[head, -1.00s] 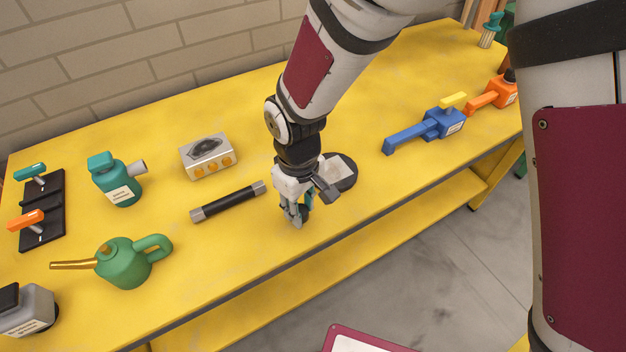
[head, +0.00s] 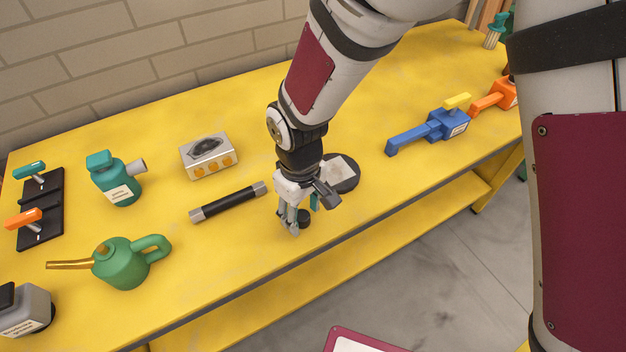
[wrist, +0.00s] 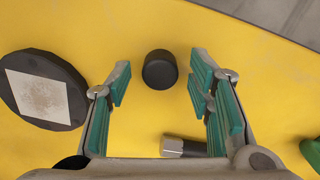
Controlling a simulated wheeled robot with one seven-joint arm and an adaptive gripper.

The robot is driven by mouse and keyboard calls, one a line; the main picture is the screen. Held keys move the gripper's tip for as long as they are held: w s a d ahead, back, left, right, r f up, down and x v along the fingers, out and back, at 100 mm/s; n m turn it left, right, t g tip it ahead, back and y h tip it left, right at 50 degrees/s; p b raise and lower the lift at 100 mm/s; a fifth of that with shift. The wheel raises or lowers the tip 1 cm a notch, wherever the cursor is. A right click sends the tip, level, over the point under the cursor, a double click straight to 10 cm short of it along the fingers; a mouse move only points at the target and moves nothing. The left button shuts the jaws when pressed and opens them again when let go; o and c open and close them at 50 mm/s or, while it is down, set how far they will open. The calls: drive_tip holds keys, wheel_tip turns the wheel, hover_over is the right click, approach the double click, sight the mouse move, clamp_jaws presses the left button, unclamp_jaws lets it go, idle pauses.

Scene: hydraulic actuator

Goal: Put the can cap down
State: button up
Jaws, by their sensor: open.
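The can cap is a small dark cylinder (wrist: 160,70) between and just beyond my open fingers in the wrist view. In the head view the cap (head: 304,217) shows as a dark piece beside my fingers, on or very near the yellow table (head: 350,240). My gripper (head: 302,222) points down over the table's front part. In the wrist view its teal finger pads (wrist: 160,88) are spread wide, with yellow table visible on both sides of the cap, so neither pad touches it.
A round dark disc with a pale square (head: 343,172) lies close beside my gripper. A black bar with grey ends (head: 228,202) lies to the left. A green oil can (head: 122,263), a silver box (head: 208,156) and a blue tool (head: 430,130) stand farther off. The front edge is near.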

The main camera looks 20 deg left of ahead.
sight(302, 215)
wheel_tip(302, 215, up, 11)
drive_tip(key=w+d+r+m+t, duration=0.1)
drive_tip(key=w+d+r+m, duration=0.2)
drive_tip(key=d+r, duration=0.5)
drive_tip(key=s+d+r+m+t, duration=0.1)
drive_tip(key=d+r+m, duration=0.1)
drive_tip(key=d, duration=0.4)
drive_tip(key=s+d+r+m, duration=0.1)
drive_tip(key=d+r, duration=0.2)
drive_tip(key=d, duration=0.4)
drive_tip(key=s+d+r+m+t, duration=0.2)
drive_tip(key=s+d+m, duration=0.5)
drive_tip(key=d, duration=0.6)
drive_tip(key=s, duration=0.2)
drive_tip(key=shift+s+d+r, duration=0.2)
drive_tip(key=shift+s+r, duration=0.1)
